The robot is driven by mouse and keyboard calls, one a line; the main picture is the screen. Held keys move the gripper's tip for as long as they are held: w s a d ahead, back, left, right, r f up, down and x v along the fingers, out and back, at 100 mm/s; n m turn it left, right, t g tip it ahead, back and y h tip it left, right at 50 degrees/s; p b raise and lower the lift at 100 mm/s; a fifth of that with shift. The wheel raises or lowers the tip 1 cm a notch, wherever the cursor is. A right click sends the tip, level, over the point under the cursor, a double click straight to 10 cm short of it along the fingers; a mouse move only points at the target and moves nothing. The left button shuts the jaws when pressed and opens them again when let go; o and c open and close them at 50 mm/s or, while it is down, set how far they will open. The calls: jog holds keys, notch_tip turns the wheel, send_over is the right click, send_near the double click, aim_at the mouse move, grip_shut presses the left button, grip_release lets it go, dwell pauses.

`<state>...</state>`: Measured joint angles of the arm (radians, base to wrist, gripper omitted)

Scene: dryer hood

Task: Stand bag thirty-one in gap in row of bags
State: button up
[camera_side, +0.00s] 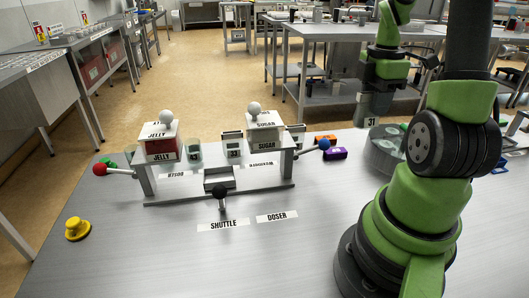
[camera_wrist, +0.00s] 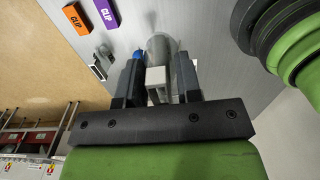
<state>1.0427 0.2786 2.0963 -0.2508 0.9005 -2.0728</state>
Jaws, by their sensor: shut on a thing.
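Bag thirty-one, with a pale label reading 31 (camera_side: 371,122), hangs below my gripper (camera_side: 377,92) in the side view, above the round grey fixture. In the wrist view my gripper (camera_wrist: 157,85) has its two dark fingers shut on a small pale block (camera_wrist: 156,76), which seems to be part of the bag. The rest of the bag is hard to make out. A small upright thing with an unclear number label (camera_side: 234,152) stands at the stand between the JELLY and SUGAR boxes. I cannot clearly pick out the row of bags or its gap.
The stand carries a JELLY box (camera_side: 162,143), a SUGAR box (camera_side: 265,132) and levers with coloured knobs. The round grey fixture (camera_side: 376,160) has pale discs. Orange (camera_wrist: 75,18) and purple (camera_wrist: 106,14) CLIP blocks lie nearby.

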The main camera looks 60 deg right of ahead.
jog(key=w+d, duration=0.3)
jog(key=w, duration=1.1)
jog(key=w+a+f, duration=0.1)
jog(key=w+a, duration=0.3)
jog(key=w, duration=0.8)
jog(key=shift+s+a+f, duration=0.1)
jog(key=shift+f, duration=3.65)
jog(key=shift+s+f, duration=0.1)
jog(key=shift+f, duration=3.65)
jog(key=o, duration=1)
jog(key=shift+f, duration=0.1)
